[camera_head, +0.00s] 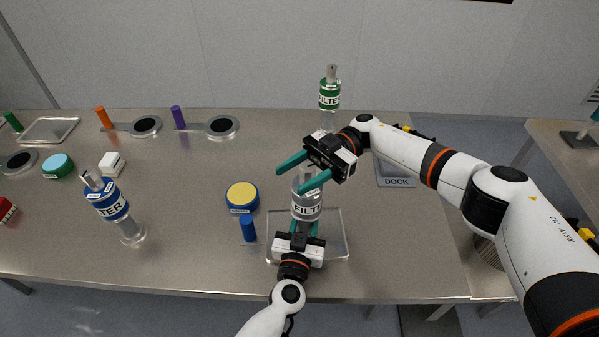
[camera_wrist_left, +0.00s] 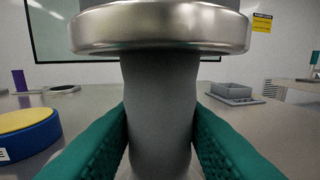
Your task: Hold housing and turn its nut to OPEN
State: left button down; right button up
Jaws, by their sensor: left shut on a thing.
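The housing (camera_head: 306,207), a clear-grey cylinder with a white band reading "FILT", stands upright above a clear tray in the head view. My left gripper (camera_head: 304,229) is shut on its lower part. In the left wrist view, the teal fingers flank the grey narrow lower body (camera_wrist_left: 160,110), below a wide metal rim (camera_wrist_left: 160,30). My right gripper (camera_head: 289,181) is open above the housing top, its two teal fingers apart and pointing left. The right gripper partly hides the nut area, so I cannot tell whether the fingers touch it.
The clear tray (camera_head: 338,248) lies under the housing. A yellow-topped blue disc (camera_head: 242,196) and a blue cylinder (camera_head: 248,229) are close on the left. A blue-banded filter (camera_head: 112,206) stands further left, a green-banded filter (camera_head: 330,95) behind. A grey DOCK box (camera_head: 396,182) is right.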

notch_tip(320, 180, up, 10)
dwell(0.6)
pick_arm(q)
jog(key=c, duration=0.9)
grip_release()
jog(key=s, duration=0.4)
jog(key=s+a, duration=0.1)
jog(key=s, duration=0.3)
jog(key=s+a, duration=0.1)
jog(key=s, duration=0.3)
jog(key=shift+a, duration=0.1)
